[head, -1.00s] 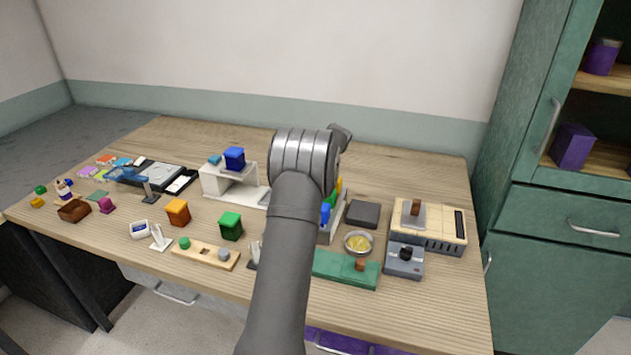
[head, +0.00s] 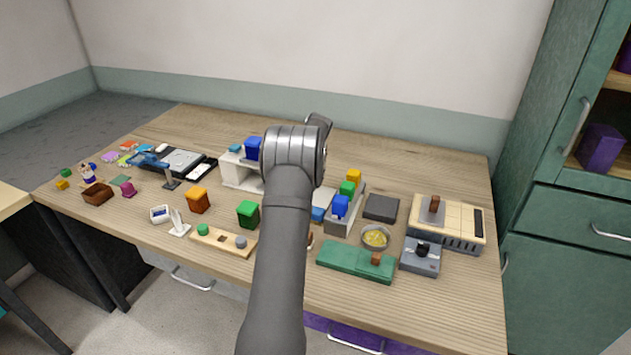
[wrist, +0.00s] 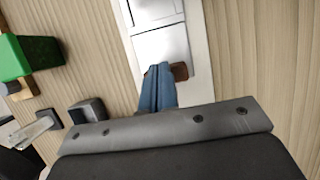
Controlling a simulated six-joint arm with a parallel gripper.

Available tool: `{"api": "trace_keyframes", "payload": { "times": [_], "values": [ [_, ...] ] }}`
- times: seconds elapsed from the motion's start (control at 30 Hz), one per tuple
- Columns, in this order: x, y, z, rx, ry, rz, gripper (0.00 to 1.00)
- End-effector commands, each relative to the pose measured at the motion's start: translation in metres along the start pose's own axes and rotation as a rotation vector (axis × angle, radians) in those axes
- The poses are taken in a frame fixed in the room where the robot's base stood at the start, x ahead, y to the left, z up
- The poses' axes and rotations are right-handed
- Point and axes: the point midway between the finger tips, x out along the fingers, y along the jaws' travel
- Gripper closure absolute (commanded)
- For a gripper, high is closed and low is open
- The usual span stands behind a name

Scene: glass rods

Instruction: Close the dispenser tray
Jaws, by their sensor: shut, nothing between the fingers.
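In the wrist view, a long white frame with flat pale panels (wrist: 162,45) runs up from my fingers. It looks like the dispenser tray, though I cannot be sure. A small brown handle (wrist: 180,72) sits at its near end. My gripper (wrist: 158,68) is shut and empty, its blue-grey fingertips just left of the handle and over the panel's near edge. I cannot tell whether they touch. In the head view, my arm hides the gripper and the handle. A white housing (head: 233,178) with a blue cube (head: 253,147) on top stands partly behind my arm.
A green cube (head: 248,213) stands left of my arm. Right of it are a holder with coloured blocks (head: 341,207), a brass-coloured dish (head: 376,237), a green base (head: 355,262) and a beige device (head: 447,221). Bare wood lies along the table's back.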

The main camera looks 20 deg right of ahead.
Motion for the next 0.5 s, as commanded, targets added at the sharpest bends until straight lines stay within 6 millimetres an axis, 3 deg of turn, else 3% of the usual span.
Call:
{"api": "trace_keyframes", "payload": {
  "times": [0.17, 0.5],
  "values": [
    [0.009, 0.001, 0.018, 0.0, 0.001, 0.002, 1.0],
    [0.009, 0.001, 0.018, 0.001, 0.002, 0.004, 1.0]
  ]
}}
